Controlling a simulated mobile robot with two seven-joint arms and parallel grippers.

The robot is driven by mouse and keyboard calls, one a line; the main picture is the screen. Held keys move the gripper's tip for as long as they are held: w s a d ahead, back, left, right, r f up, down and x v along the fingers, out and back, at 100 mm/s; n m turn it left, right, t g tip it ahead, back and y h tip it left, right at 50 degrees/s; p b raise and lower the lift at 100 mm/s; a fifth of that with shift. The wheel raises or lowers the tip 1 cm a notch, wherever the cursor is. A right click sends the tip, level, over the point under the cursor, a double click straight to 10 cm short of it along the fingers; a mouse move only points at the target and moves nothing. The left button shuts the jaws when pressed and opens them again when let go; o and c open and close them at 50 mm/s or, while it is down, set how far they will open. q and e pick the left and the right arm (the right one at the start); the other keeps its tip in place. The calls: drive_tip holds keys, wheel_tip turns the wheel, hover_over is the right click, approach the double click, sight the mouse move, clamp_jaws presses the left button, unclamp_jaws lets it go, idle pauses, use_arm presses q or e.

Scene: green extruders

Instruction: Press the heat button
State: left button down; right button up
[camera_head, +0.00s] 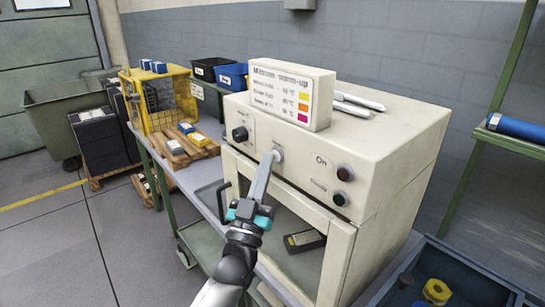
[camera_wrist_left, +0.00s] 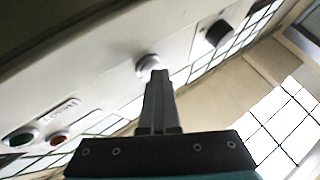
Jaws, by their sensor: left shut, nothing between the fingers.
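The beige machine (camera_head: 385,145) has a sloped front panel with a pale round button (camera_head: 279,154) near its middle. The button also shows in the left wrist view (camera_wrist_left: 148,65), just beyond the fingertips. I take it for the heat button, but its label is too small to read. My left gripper (camera_head: 272,157) is shut and empty, its fingers pointing up at the button. The fingertips (camera_wrist_left: 159,74) overlap the button's lower edge in the wrist view; I cannot tell whether they touch it. My right gripper is in neither view.
A black knob (camera_head: 240,134) sits left of the button. A red lamp (camera_head: 345,173) and a green lamp (camera_head: 340,199) sit to its right. A display box (camera_head: 290,95) stands on top. Below the panel is an open bay with a dark block (camera_head: 304,241).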

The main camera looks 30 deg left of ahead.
use_arm(q)
drive_tip(key=shift+s+a, duration=0.15)
drive_tip(key=shift+s, duration=0.15)
drive_tip(key=s+a+p, duration=0.2)
drive_tip(key=s, duration=0.3)
drive_tip(key=shift+s+a, duration=0.15)
drive_tip(key=shift+s, duration=0.15)
idle(0.5)
